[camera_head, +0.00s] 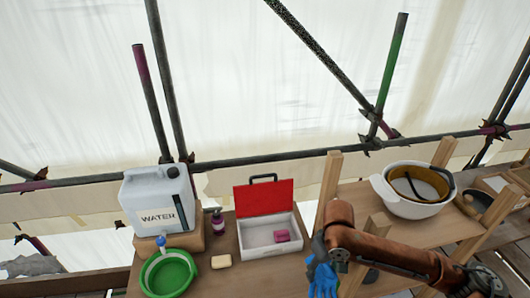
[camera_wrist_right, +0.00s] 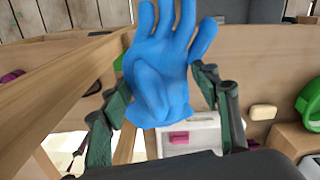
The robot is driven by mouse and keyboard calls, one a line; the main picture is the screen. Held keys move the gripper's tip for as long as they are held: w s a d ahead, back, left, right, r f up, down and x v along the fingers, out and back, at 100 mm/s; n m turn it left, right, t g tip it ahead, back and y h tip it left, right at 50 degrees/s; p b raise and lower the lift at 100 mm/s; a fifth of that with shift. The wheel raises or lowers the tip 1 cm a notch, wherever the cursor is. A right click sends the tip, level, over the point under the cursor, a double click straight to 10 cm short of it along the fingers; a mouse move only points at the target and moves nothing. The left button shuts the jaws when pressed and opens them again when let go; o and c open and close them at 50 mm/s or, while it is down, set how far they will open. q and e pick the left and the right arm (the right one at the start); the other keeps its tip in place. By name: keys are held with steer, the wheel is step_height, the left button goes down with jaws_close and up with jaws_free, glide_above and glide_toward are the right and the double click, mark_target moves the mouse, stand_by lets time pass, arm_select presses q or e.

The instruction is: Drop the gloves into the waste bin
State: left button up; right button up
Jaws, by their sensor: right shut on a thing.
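My right gripper (camera_head: 318,250) is shut on the blue gloves (camera_head: 322,278), which hang below it over the front of the bench in the head view. In the right wrist view the blue gloves (camera_wrist_right: 160,80) sit between the two dark green fingers, fingers of the glove pointing up the picture. I cannot tell whether it is one glove or two together. No container that I can name for sure as the waste bin shows. My left gripper is not in view.
A white water can (camera_head: 158,200), a green bowl (camera_head: 168,274), a pale bar (camera_head: 221,261) and a white box (camera_head: 262,235) with a red lid stand left of my right arm. A white tub (camera_head: 405,208) stands right, beyond wooden uprights (camera_head: 328,185).

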steer(key=d+r+m, duration=0.1)
steer(key=m, duration=0.1)
steer(key=d+r+m+b, duration=0.1)
steer(key=m, duration=0.1)
steer(key=shift+s+d+r+m, duration=0.1)
steer(key=shift+d+r+m, duration=0.2)
steer(key=shift+d, duration=0.05)
